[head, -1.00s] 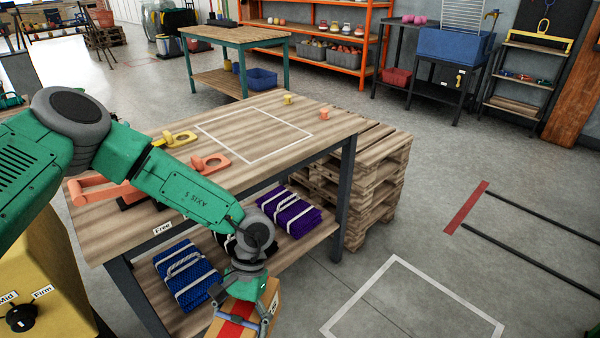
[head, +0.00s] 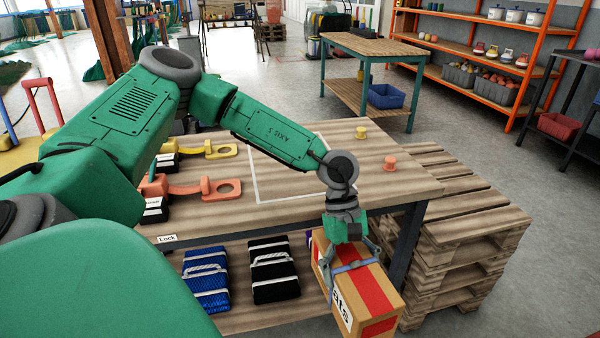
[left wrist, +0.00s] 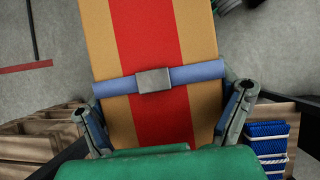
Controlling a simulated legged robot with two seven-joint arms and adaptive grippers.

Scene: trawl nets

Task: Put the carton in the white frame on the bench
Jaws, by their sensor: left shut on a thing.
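The carton (head: 366,294) is brown cardboard with a red stripe and a blue strap with a grey buckle. My left gripper (head: 346,272) is shut on it and holds it in front of the bench's right front edge, below the top. The carton also fills the middle of the left wrist view (left wrist: 153,60), with a finger on each side. The white frame (head: 256,183) is a painted outline on the wooden bench top (head: 300,213). My left arm covers part of the frame; the visible inside looks empty. My right gripper is not in view.
A yellow peg (head: 361,132) and an orange peg (head: 390,163) stand right of the frame. Yellow (head: 208,149) and orange (head: 205,188) holed handles lie to its left. Blue (head: 205,282) and black (head: 273,270) bundles lie on the shelf below. Stacked pallets (head: 460,235) stand at right.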

